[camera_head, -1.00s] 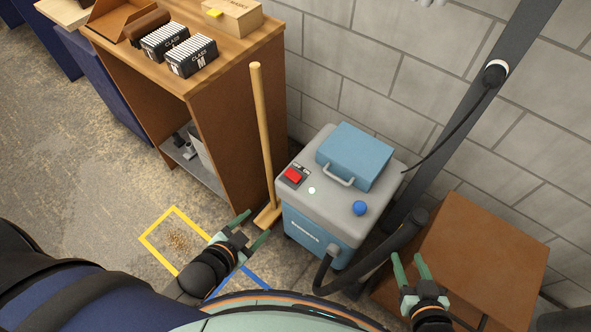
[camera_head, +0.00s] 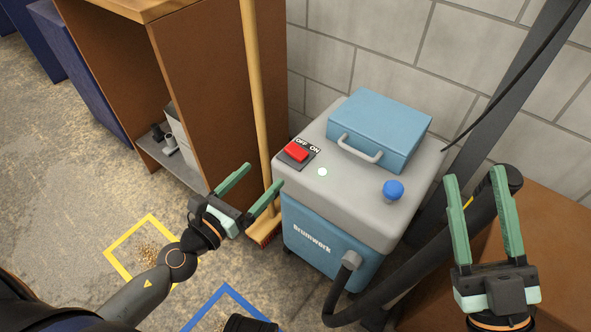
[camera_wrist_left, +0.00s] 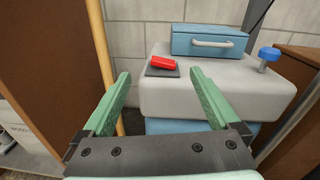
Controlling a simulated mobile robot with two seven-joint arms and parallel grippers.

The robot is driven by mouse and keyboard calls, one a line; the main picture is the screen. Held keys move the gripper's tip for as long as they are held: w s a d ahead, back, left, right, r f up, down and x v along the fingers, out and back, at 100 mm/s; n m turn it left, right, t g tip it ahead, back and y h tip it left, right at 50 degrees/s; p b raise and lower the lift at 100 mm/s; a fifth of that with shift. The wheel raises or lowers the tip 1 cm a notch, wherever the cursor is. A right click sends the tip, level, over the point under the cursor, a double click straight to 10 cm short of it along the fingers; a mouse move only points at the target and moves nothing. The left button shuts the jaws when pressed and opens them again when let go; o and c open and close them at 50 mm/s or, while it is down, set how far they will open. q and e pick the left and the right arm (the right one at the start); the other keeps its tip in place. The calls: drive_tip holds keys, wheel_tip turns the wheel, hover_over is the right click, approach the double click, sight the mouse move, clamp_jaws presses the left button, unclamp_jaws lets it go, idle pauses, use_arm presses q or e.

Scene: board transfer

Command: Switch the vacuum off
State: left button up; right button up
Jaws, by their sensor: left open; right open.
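The vacuum (camera_head: 318,241) is a blue box with a grey top, standing on the floor by the wall. Its red switch (camera_head: 296,152) sits on a black plate marked OFF and ON, at the top's left corner. A pale green light (camera_head: 322,172) shows beside it. My left gripper (camera_head: 264,176) is open and empty, left of the vacuum and short of the switch. In the left wrist view the red switch (camera_wrist_left: 163,62) appears beyond and between the open fingers. My right gripper (camera_head: 474,175) is open and empty, right of the vacuum, near the black hose.
A blue case (camera_head: 378,125) with a handle and a blue knob (camera_head: 393,189) are on the vacuum's top. A broom (camera_head: 258,100) stands between the brown cabinet (camera_head: 215,90) and the vacuum. A black hose (camera_head: 400,268) runs at the right. Yellow tape (camera_head: 122,247) frames debris on the floor.

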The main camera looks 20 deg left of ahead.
sight(292, 155)
use_arm(q)
drive_tip(key=w+d+m, duration=0.1)
drive_tip(key=w, duration=0.2)
drive_tip(key=w+d+f+m, duration=0.1)
drive_tip(key=w, duration=0.3)
drive_tip(key=w+d+f+m+h, duration=0.1)
drive_tip(key=w+d+m, duration=0.1)
drive_tip(key=w, duration=0.1)
drive_tip(key=shift+w, duration=0.4)
drive_tip(key=shift+x, duration=0.8)
drive_tip(key=shift+d, duration=0.1)
use_arm(e)
drive_tip(key=s+r+n+y, duration=0.1)
drive_tip(key=s+r+y, duration=0.1)
drive_tip(key=shift+s+a+n+y, duration=0.1)
drive_tip(key=shift+a+n+y, duration=0.05)
drive_tip(key=shift+n+y, duration=0.25)
